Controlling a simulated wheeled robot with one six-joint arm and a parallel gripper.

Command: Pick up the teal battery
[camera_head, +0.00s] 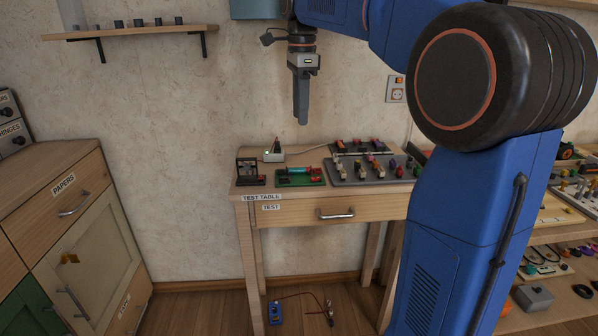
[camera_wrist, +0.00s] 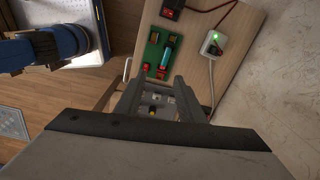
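The teal battery (camera_head: 299,170) lies on a green board (camera_head: 290,183) on the test table. In the wrist view the teal battery (camera_wrist: 169,55) shows on the green board (camera_wrist: 154,51), beyond my fingertips. My gripper (camera_head: 302,121) points down and hangs well above the table, with clear air between it and the battery. In the wrist view the two fingers of my gripper (camera_wrist: 157,85) stand apart with nothing held between them. The head view shows the fingers nearly edge-on.
The test table (camera_head: 310,193) has a grey tray of components (camera_head: 370,178) to the battery's right, a black device (camera_head: 250,173) to its left and a small white box (camera_head: 273,156) behind. The wall is close behind. A wooden shelf (camera_head: 130,32) hangs at upper left.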

